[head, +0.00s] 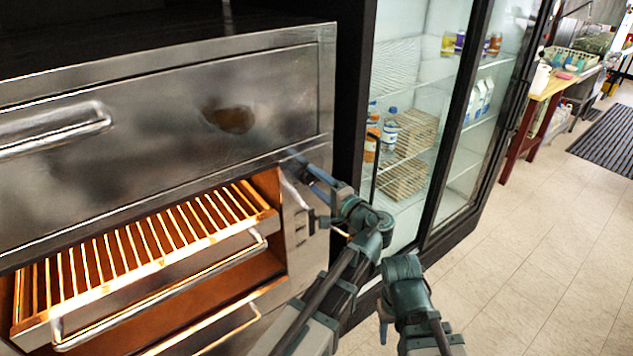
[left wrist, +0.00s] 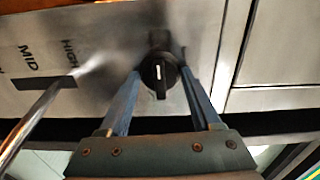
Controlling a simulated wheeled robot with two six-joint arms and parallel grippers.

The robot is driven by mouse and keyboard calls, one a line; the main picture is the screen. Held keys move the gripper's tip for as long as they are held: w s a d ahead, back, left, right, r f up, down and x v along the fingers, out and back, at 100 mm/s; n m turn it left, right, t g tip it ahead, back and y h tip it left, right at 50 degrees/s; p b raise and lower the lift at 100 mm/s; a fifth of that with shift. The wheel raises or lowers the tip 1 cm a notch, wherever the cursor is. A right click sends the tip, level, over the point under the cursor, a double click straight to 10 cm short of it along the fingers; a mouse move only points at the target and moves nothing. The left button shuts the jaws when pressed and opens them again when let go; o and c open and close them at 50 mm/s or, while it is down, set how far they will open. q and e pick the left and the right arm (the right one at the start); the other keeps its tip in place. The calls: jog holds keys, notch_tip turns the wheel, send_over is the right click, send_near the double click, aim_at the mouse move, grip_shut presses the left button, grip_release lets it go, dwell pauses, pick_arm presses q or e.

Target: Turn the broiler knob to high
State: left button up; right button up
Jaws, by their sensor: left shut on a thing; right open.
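The broiler knob (left wrist: 159,72) is a round black knob with a white pointer line, on a steel panel in the left wrist view. The pointer points down in that picture. The lettering MID and HIGH (left wrist: 68,54) is on the panel to its left. My left gripper (left wrist: 161,76) has its two blue-grey fingers around the knob, one on each side, shut on it. In the head view my left gripper (head: 308,174) reaches the right side of the broiler front (head: 297,222); the knob is hidden there. Of my right arm only links show; its gripper is not visible.
A glowing broiler rack (head: 150,245) with a bar handle (head: 165,292) is at lower left. A steel drawer (head: 165,125) is above it. A glass-door fridge (head: 415,120) stands to the right. The tiled floor at right is clear, with a dark mat (head: 608,140) farther back.

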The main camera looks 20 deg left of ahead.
pick_arm(q)
jog(key=shift+n, duration=1.1)
jog(key=shift+s, duration=0.1)
jog(key=o, duration=1.4)
jog(key=shift+c, duration=0.2)
